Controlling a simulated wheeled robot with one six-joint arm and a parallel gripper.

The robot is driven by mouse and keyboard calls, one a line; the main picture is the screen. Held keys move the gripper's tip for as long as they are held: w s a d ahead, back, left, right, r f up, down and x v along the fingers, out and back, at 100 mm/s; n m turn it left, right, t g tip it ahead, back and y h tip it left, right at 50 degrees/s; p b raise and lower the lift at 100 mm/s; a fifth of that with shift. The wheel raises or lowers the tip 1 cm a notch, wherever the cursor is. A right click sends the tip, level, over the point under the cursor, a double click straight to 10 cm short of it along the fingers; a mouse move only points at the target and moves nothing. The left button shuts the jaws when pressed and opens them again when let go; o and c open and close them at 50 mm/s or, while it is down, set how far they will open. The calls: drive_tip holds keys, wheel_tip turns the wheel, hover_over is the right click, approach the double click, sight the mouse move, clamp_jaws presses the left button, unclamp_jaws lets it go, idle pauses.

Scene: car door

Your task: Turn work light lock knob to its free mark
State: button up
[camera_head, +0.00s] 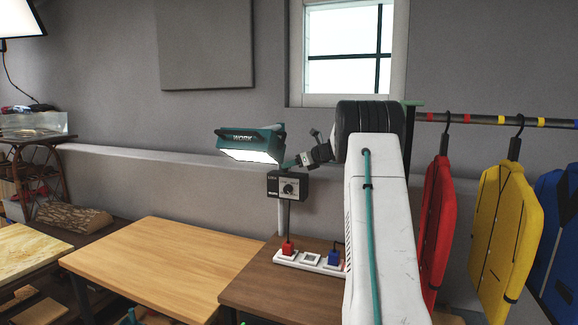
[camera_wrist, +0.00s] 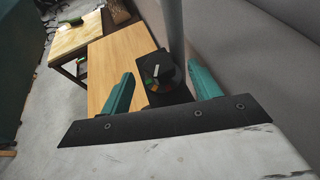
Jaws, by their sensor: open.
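The work light (camera_head: 250,144) has a teal head with a lit panel, on a pole in the middle of the head view. Below it, a black box carries the round lock knob (camera_head: 289,188). In the wrist view the knob (camera_wrist: 165,72) shows a pale pointer bar, with small green and orange marks near it. Which mark means free is too small to read. My gripper (camera_wrist: 161,72) is open and empty, its teal fingers on either side of the knob in that view. In the head view my gripper (camera_head: 293,163) is just above the box; contact cannot be told.
The pole (camera_wrist: 172,25) rises beside the knob. A power strip (camera_head: 310,262) with red and blue plugs lies on the dark table (camera_head: 255,290) below. A light wooden table (camera_head: 160,262) stands left. Jackets (camera_head: 505,235) hang on a rail at right.

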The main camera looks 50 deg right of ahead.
drive_tip(key=shift+x, duration=1.2)
drive_tip(key=shift+c, duration=0.2)
drive_tip(key=c, duration=0.9)
